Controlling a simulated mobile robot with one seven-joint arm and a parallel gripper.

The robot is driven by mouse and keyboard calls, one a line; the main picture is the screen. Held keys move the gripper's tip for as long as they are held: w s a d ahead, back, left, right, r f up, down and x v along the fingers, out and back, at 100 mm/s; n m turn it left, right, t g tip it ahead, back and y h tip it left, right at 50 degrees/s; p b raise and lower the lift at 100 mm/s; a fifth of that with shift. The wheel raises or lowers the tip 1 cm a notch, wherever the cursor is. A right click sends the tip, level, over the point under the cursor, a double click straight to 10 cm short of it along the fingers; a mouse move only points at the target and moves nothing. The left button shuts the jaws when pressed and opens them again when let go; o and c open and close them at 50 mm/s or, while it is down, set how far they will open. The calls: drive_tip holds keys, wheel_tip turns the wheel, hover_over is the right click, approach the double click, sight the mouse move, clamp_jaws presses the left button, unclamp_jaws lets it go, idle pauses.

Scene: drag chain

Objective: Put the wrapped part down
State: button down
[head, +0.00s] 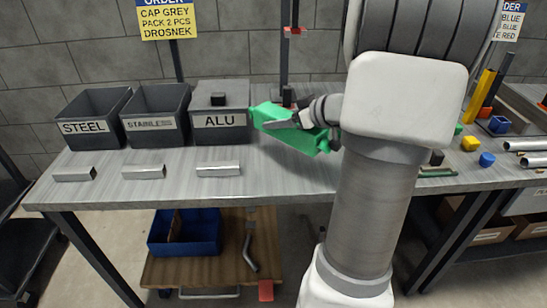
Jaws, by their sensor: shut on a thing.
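The wrapped part looks like a long green block (290,133). It is tilted, with its right end lower, and shows above the back half of the grey table (190,190), just right of the ALU bin. My gripper (300,118) is shut on the green block near its middle. The fingers partly cover it, and my arm hides the area to its right. I cannot tell whether the lower end of the block touches the table.
Bins marked STEEL (88,108), STAINLESS (157,108) and ALU (222,104) stand at the back left. Three metal bars (143,172) lie before them. The tabletop between the bars and my arm is clear. Blue (487,159) and yellow (470,143) caps lie right of my arm.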

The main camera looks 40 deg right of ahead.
wheel_tip(320, 180, down, 9)
drive_tip(key=shift+r+b, duration=0.1)
drive_tip(key=shift+b, duration=0.75)
drive_tip(key=shift+f+b, duration=0.2)
drive_tip(key=shift+b, duration=0.1)
unclamp_jaws()
drive_tip(key=shift+r, duration=0.1)
